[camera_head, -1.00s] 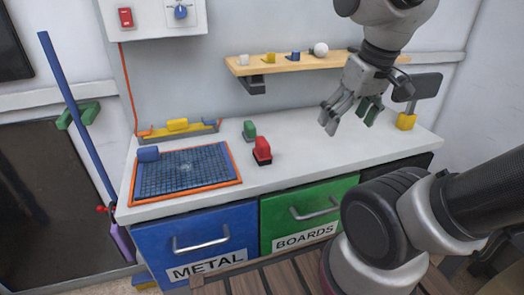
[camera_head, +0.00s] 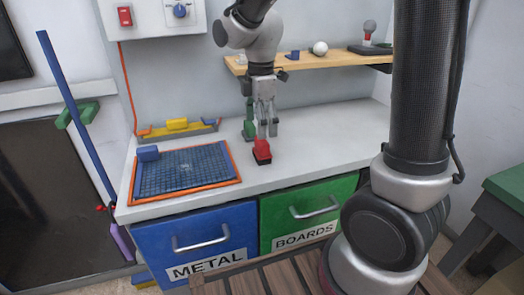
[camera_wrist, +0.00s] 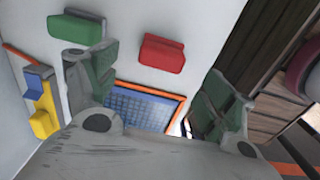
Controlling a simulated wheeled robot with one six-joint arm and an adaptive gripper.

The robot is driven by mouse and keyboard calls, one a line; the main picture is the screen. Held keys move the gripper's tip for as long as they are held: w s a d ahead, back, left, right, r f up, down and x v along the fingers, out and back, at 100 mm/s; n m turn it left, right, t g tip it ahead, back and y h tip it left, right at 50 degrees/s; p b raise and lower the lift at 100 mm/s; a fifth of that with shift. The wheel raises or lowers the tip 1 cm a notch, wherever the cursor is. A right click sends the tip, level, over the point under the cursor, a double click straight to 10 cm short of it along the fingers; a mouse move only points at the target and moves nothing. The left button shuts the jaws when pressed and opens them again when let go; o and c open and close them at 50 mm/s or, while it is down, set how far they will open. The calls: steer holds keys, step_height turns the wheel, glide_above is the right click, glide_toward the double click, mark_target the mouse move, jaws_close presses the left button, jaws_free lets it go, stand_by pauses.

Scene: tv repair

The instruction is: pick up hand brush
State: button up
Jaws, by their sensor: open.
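A red block with a dark base (camera_head: 262,151) stands on the white worktop; its brush-like look fits a hand brush, but I cannot tell for sure. In the wrist view the red block (camera_wrist: 162,53) appears between my fingers, towards the top. A green block (camera_head: 249,130) stands just behind it, partly hidden by my gripper; it also shows in the wrist view (camera_wrist: 77,27) beyond the left finger. My gripper (camera_head: 268,131) points down, open and empty, close above or behind the red block. I cannot tell whether they touch.
A grey tray with a yellow block (camera_head: 177,124) is behind. A wooden shelf (camera_head: 330,60) hangs above. The worktop's right part (camera_head: 330,130) is clear.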

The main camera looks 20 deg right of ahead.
mark_target(262, 144)
step_height(262, 144, down, 7)
steer(key=shift+s+d+f, duration=0.1)
steer(key=c, duration=1.2)
